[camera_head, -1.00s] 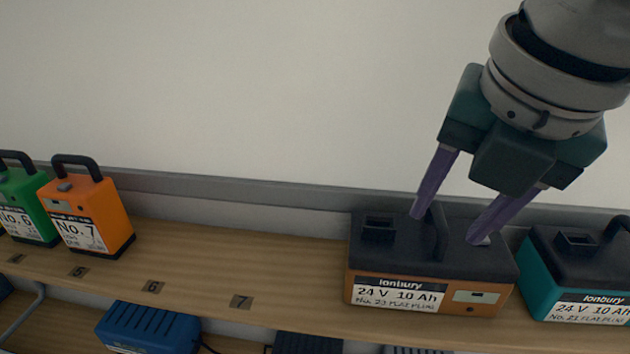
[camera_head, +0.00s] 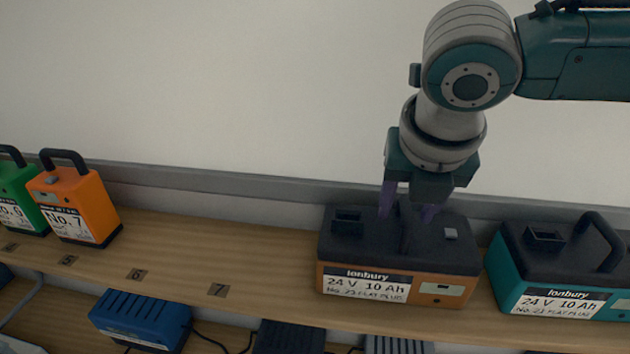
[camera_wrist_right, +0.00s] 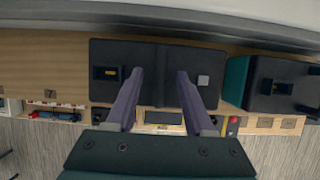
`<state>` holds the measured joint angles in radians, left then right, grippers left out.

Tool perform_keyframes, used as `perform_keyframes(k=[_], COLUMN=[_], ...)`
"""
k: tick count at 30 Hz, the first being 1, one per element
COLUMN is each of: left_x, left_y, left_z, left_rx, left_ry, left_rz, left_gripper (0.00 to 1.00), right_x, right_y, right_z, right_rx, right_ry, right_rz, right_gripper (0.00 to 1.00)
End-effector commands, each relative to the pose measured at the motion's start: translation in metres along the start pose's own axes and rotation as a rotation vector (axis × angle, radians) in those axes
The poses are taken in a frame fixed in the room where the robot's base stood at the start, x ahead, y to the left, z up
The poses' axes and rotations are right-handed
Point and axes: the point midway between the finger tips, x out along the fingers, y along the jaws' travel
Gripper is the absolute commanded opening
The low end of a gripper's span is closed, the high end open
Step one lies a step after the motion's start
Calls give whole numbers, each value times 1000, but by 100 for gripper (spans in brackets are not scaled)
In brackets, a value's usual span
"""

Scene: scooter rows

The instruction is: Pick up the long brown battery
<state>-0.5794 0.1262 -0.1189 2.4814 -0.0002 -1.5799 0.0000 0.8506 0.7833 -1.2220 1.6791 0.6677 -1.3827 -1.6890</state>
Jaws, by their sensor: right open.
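The long brown battery (camera_head: 400,264) stands on the wooden shelf, with a black top, a brown front and a white "24 V 10 Ah" label. Its black top also shows in the right wrist view (camera_wrist_right: 118,62). A dark carry handle (camera_head: 405,236) rises across the middle of the top. My right gripper (camera_head: 407,214) is open and points down over the battery, its purple fingers to the left and right of the handle. The wrist view shows the fingers (camera_wrist_right: 160,73) apart above the top. I cannot tell whether they touch the handle. My left gripper is not in view.
A teal battery (camera_head: 555,265) stands close to the right of the brown one. Orange (camera_head: 80,205) and green (camera_head: 22,190) batteries stand at the far left. The shelf (camera_head: 215,255) between is bare. A blue charger (camera_head: 140,318) sits below. A wall rises behind.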

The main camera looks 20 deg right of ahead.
Motion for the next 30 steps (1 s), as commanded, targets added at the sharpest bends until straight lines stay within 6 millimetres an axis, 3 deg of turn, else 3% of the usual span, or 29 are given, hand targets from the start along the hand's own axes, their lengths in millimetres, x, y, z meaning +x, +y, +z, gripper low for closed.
perform_keyframes(k=[4,12,26,30], left_x=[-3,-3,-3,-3], left_y=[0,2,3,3], left_z=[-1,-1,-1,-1], left_rx=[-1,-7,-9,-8], left_ry=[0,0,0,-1], left_rz=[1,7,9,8], left_gripper=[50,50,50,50], right_x=[13,16,16,16], right_y=[0,0,0,0], right_z=[-1,-1,0,0], right_rx=[-1,-2,-1,-1], right_ry=[1,-1,-1,-1], right_rz=[-1,0,0,0], right_gripper=[53,53,2,0])
